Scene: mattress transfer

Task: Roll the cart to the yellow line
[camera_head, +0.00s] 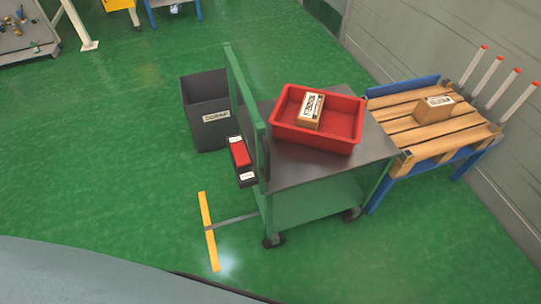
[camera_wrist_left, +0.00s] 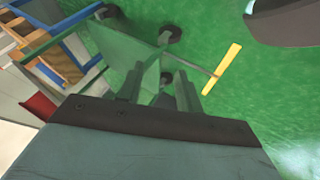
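The cart (camera_head: 312,205) has a green frame, a dark top and a green lower shelf on dark wheels. A tall green end frame stands on its left side. My right gripper is in neither view.
A red bin (camera_head: 345,128) holding a small box (camera_head: 311,110) sits on the cart. A dark waste bin (camera_head: 206,112) stands behind the end frame. A wooden pallet on a blue stand (camera_head: 380,187) is close on the right. Green floor left of the line is clear.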

